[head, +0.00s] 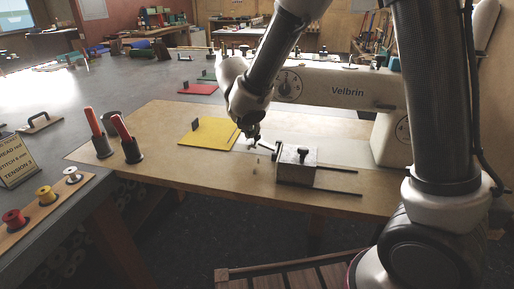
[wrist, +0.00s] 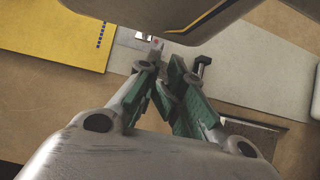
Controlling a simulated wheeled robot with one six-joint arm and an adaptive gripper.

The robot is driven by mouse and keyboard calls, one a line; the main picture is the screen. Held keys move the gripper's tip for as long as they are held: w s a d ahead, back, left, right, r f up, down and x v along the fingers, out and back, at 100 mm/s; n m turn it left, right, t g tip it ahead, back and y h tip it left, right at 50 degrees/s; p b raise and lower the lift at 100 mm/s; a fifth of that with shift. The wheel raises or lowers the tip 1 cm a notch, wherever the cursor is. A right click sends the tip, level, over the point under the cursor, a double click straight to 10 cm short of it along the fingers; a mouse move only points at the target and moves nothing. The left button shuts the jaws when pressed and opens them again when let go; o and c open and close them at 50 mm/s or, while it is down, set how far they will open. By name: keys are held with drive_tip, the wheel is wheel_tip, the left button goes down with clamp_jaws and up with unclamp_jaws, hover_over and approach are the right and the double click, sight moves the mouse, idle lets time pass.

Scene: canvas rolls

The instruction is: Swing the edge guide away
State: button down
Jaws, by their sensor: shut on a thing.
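The edge guide (head: 297,165) looks to be the metal block with two dark rods and a thin arm, on the wooden table in front of the sewing machine (head: 345,88). My gripper (head: 255,143) is low at the left end of that thin arm. In the wrist view my gripper (wrist: 165,72) has its green fingers close together, shut on the guide's arm, with the contact mostly hidden between them. A dark upright post (wrist: 202,66) stands just right of the fingers. The machine's head hides part of the scene above the fingertips.
Two red-handled tools (head: 97,132) stand in dark holders farther left. Thread spools (head: 46,195) sit at the left front. Bare table lies left of the guide.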

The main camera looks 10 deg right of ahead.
drive_tip(key=shift+s+d+f, duration=0.25)
drive_tip(key=shift+d+f, duration=0.05)
drive_tip(key=shift+d, duration=0.15)
drive_tip(key=shift+s+d+r, duration=0.2)
drive_tip(key=shift+d+r, duration=0.1)
drive_tip(key=shift+d, duration=0.1)
drive_tip(key=shift+s+d+r, duration=0.2)
drive_tip(key=shift+d+r, duration=0.1)
drive_tip(key=shift+d, duration=0.1)
idle(0.4)
drive_tip(key=shift+s+d+r, duration=0.15)
drive_tip(key=shift+d+r, duration=0.15)
drive_tip(key=shift+d, duration=0.25)
wheel_tip(320, 180, up, 8)
drive_tip(key=s, duration=0.1)
drive_tip(key=shift+s+a+f, duration=0.25)
drive_tip(key=shift+s+a, duration=0.05)
drive_tip(key=shift+s, duration=0.05)
idle(0.5)
